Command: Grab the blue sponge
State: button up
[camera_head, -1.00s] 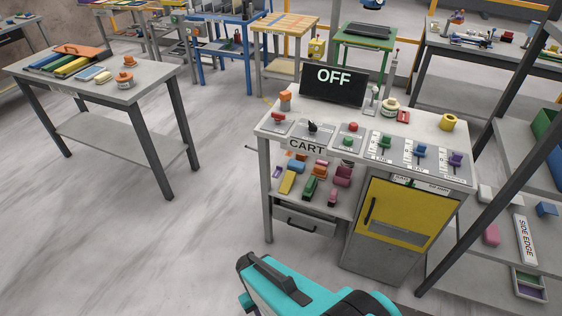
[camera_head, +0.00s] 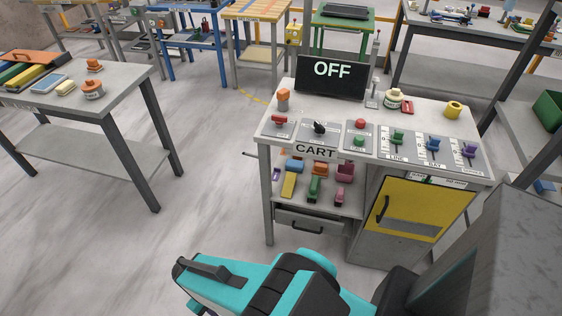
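No object can be told for certain as the blue sponge. A pale blue flat block (camera_head: 57,82) lies on the left table, beside a cream block. A darker blue block (camera_head: 295,165) lies on the open shelf under the cart top. Another blue block (camera_head: 544,186) shows on the right rack, partly hidden. My teal and black arm fills the bottom centre. My gripper's fingertips are not in view.
The grey cart (camera_head: 420,158) has switches, levers and an OFF screen (camera_head: 331,78); its yellow door (camera_head: 408,209) looks shut. The left table (camera_head: 125,78) stands apart, with free floor (camera_head: 200,160) between. A grey upright block fills the lower right.

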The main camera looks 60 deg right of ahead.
aim_at(292, 165)
jog(key=i, duration=1.5)
jog(key=z, duration=0.2)
